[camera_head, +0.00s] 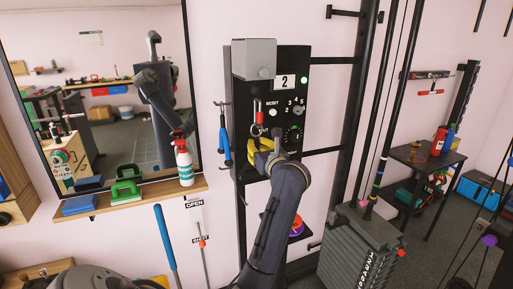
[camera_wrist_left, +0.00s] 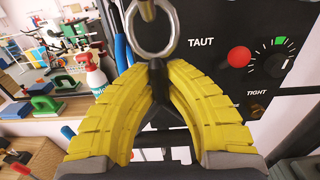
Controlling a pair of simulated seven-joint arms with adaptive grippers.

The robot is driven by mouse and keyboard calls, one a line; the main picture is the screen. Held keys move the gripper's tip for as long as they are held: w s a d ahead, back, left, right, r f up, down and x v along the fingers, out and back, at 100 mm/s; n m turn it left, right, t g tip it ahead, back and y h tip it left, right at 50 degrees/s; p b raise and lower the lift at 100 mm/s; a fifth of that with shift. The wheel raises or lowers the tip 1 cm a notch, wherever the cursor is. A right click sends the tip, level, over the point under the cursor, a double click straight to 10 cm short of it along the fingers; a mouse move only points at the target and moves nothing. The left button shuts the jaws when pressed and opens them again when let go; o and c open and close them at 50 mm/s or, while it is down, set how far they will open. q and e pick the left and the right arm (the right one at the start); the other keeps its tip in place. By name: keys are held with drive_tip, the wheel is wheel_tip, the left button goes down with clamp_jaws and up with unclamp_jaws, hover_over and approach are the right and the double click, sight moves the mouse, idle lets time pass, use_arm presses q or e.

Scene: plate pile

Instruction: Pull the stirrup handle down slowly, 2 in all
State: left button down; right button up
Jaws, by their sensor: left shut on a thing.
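The left gripper (camera_head: 262,148), with yellow ridged fingers, is in front of the black wall panel (camera_head: 285,160). In the left wrist view its fingers (camera_wrist_left: 152,78) converge at their tips around the black top of the stirrup handle (camera_wrist_left: 158,72). The gripper is shut on the handle, most of which the fingers hide. A metal ring (camera_wrist_left: 152,35) is just above the tips, and it also shows in the head view (camera_head: 257,130) under a red-and-metal link. The panel's counter (camera_head: 284,82) reads 2, and a green lamp (camera_head: 305,70) is lit. The right gripper is not in view.
A grey box (camera_head: 254,60) tops the panel. A red button (camera_wrist_left: 239,57) and a dial are right of the handle. Blue-handled pliers (camera_head: 224,140) hang left. A mirror and a shelf with a spray bottle (camera_head: 184,165) are farther left; a weight stack (camera_head: 355,250) stands right.

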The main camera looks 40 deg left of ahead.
use_arm(q)
drive_tip(key=shift+f, duration=0.15)
drive_tip(key=c, duration=1.4)
unclamp_jaws()
